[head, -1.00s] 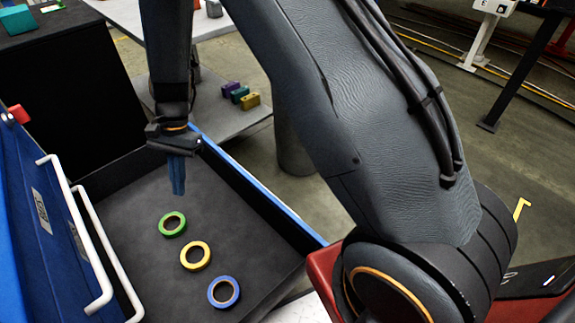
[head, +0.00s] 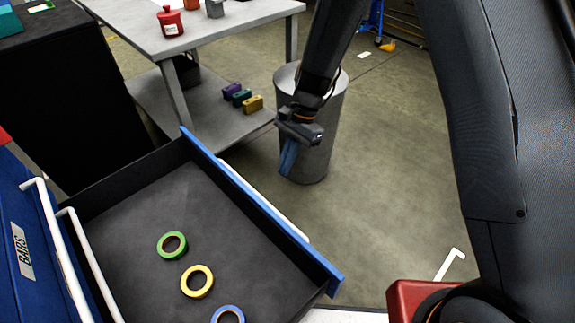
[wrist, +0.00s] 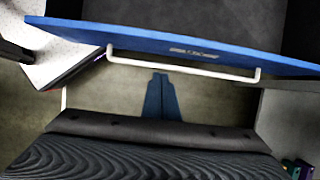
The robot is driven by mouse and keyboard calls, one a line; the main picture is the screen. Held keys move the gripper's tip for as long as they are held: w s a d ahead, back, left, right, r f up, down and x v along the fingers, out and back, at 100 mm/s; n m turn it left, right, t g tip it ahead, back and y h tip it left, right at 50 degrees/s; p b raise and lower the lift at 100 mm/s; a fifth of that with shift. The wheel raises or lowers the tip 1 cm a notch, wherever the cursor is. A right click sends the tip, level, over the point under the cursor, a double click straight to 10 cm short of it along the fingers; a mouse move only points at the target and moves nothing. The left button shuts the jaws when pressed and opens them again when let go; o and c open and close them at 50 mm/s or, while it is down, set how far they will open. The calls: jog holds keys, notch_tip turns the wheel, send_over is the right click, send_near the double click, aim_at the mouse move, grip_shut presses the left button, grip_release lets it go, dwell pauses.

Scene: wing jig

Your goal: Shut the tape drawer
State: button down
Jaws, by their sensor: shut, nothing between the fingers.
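The tape drawer (head: 120,215) is pulled out from the blue cabinet (head: 22,255) at the left of the head view. A green tape roll (head: 183,241), a yellow one (head: 206,284) and a blue one (head: 238,314) lie flat in it. My gripper (head: 287,160) is shut and empty, outside the drawer, to the right of its blue front (head: 270,212). In the wrist view the blue fingertips (wrist: 161,98) point toward the drawer front (wrist: 220,53) and its white handle (wrist: 185,66). I see no clear contact with the handle.
A grey bin (head: 325,150) stands behind my gripper. A grey table (head: 220,22) with a lower shelf holding small coloured blocks (head: 242,97) stands beyond the drawer. The floor right of the drawer is open.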

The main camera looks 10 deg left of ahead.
jog(key=s+a+f, duration=0.4)
jog(key=s+f, duration=0.1)
jog(key=f, duration=0.1)
jog(key=shift+f, duration=0.35)
jog(key=shift+a, duration=0.15)
